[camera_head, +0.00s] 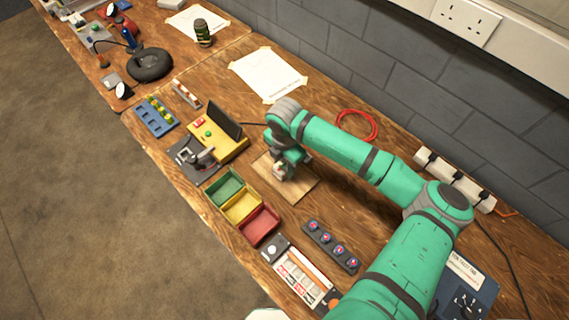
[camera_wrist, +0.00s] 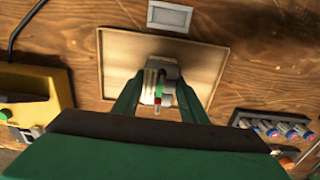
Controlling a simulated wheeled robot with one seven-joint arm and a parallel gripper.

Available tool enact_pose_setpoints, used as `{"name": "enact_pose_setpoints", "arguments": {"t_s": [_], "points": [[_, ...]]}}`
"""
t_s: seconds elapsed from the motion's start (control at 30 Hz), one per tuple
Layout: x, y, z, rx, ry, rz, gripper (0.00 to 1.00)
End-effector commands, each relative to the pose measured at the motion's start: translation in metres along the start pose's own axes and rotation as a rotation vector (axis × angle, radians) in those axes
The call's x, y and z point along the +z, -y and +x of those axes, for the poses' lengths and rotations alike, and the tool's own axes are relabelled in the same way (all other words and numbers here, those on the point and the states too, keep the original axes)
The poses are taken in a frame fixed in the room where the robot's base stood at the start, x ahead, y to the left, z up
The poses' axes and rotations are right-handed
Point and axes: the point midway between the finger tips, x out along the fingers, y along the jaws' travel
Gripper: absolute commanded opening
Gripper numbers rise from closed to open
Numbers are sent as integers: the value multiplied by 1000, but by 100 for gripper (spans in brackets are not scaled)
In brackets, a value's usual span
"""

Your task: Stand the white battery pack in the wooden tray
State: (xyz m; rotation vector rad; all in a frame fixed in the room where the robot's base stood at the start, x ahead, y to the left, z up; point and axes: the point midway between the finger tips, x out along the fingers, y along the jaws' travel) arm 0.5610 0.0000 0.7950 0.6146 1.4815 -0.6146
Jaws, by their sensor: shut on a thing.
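The wooden tray (camera_head: 303,185) is a shallow, square, light-wood tray with a low rim on the workbench. It also shows in the wrist view (camera_wrist: 207,62). My gripper (camera_wrist: 158,98) is shut on the white battery pack (camera_wrist: 166,70), with a finger on either side of it. The pack shows pale grey-white with a small red and green part. In the head view the pack (camera_head: 279,170) is small and partly hidden by my gripper. It is over the tray. I cannot tell whether its base touches the tray floor.
Green, yellow and red bins (camera_head: 225,187) stand left of the tray. A yellow box with a dark screen (camera_head: 222,130) is beyond them. A dark strip with several round knobs (camera_head: 331,246) lies in front of the tray. A red cable coil (camera_head: 357,125) lies near the wall.

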Motion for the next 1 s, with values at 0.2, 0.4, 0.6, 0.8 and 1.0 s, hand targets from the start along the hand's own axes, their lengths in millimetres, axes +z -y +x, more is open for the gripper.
{"name": "enact_pose_setpoints", "arguments": {"t_s": [0.2,0.4,0.6,0.8,1.0], "points": [[0,0,0,1,1,0,0],[0,0,0,1,1,0,0],[0,0,1,0,1,1,0],[-3,-3,3,0,0,-8,0],[-2,-1,5,0,1,-4,0]]}}
